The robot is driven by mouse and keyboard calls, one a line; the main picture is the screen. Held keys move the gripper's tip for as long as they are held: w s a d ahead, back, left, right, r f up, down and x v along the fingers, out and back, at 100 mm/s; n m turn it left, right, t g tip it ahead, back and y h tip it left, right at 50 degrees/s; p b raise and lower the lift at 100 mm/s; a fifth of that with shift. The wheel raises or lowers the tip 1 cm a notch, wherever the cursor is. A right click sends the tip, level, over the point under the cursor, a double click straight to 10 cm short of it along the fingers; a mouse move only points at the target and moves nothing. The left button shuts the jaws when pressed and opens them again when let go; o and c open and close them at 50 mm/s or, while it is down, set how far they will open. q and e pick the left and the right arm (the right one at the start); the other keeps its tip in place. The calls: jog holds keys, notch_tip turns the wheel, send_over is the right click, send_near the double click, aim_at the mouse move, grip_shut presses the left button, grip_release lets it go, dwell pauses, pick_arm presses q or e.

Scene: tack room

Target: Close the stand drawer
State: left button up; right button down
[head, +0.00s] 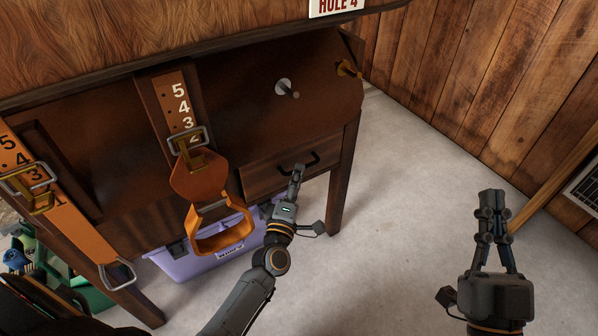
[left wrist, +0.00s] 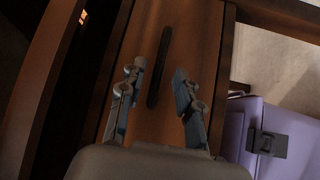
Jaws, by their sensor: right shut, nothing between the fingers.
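The stand drawer (head: 262,180) is low at the right end of the dark wooden stand (head: 245,95), with a dark bar handle (head: 312,160) on its front. In the left wrist view the drawer front (left wrist: 190,60) and its handle (left wrist: 160,65) fill the middle. A dark gap runs along the left of the front there, so it appears to stand out from the frame; how far I cannot tell. My left gripper (head: 297,172) is just in front of the handle. Its fingers (left wrist: 158,80) are apart, empty. My right gripper (head: 491,198) is shut and empty, over the floor at right.
A lilac box (head: 190,262) sits on the floor under the stand, left of my left gripper. Leather straps with buckles (head: 180,125) hang over the stand's front. A green container (head: 90,292) is at lower left. The pale floor (head: 400,190) is clear between stand and plank wall.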

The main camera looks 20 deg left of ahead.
pick_arm(q)
jog(key=s+d+f, duration=0.1)
jog(key=s, duration=0.8)
jog(key=shift+s, duration=0.25)
jog(key=shift+f, duration=0.1)
